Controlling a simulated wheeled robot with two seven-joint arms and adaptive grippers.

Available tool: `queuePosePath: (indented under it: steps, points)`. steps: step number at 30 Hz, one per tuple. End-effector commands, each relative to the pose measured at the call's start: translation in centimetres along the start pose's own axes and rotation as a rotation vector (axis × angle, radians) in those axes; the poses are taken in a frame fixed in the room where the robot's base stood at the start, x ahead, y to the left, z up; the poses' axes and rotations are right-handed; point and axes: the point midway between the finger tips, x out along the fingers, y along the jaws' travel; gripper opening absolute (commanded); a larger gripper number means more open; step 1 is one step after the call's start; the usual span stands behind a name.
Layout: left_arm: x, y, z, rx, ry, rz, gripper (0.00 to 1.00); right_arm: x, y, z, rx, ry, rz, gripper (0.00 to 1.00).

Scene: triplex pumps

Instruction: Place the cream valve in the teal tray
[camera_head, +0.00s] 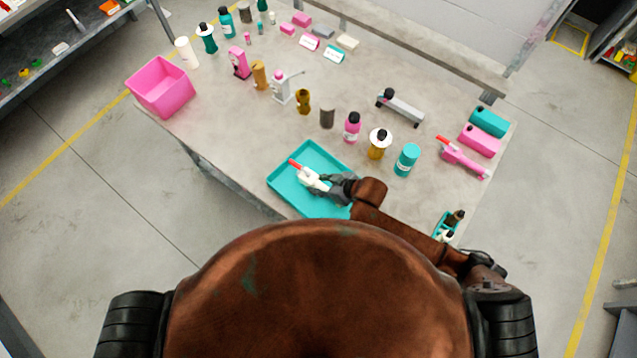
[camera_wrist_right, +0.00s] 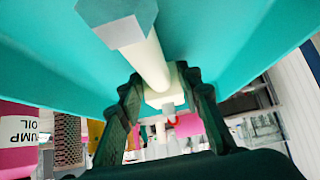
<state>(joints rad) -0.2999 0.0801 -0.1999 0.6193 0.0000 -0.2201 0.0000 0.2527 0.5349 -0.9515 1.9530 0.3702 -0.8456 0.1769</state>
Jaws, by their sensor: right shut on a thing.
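The cream valve (camera_head: 312,179) has a red-orange end and shows at the teal tray (camera_head: 281,186) in the head view. My right gripper (camera_head: 329,184) is shut on the valve from its right side, over the tray. In the right wrist view my two dark fingers (camera_wrist_right: 164,84) stand on either side of the cream body of the valve (camera_wrist_right: 150,62). Its hexagonal end (camera_wrist_right: 120,28) points toward the camera, and the teal tray (camera_wrist_right: 232,45) fills the area behind. I cannot tell whether the valve touches the tray floor. My left gripper is not in view.
Behind the tray stand a dark cylinder (camera_head: 327,117), a pink bottle (camera_head: 352,127), an amber bottle (camera_head: 377,148) and a teal can (camera_head: 407,160). A pink bin (camera_head: 160,86) stands at the table's left. A small teal holder (camera_head: 441,226) sits near my right arm.

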Motion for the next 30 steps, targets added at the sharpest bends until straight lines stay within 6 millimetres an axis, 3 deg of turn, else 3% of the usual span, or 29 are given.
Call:
queuePosePath:
  steps: [8, 9, 16, 26, 30]
  points:
    - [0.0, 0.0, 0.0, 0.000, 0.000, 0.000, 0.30, 0.1, 0.0, -0.1, -0.001, 0.004, 0.000, 0.00]
    - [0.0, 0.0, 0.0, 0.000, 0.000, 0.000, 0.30, 0.1, 0.0, 0.1, 0.000, 0.001, 0.000, 0.33]
    - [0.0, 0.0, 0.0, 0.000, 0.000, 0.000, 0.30, 0.1, 0.0, 0.1, 0.000, 0.001, 0.000, 0.49]
    - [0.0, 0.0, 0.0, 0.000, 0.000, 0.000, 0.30, 0.0, 0.0, -0.1, 0.000, 0.001, 0.000, 0.50]
    - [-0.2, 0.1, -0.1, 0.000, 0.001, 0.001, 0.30, -1.5, 0.0, -0.1, 0.000, 0.000, 0.001, 0.50]
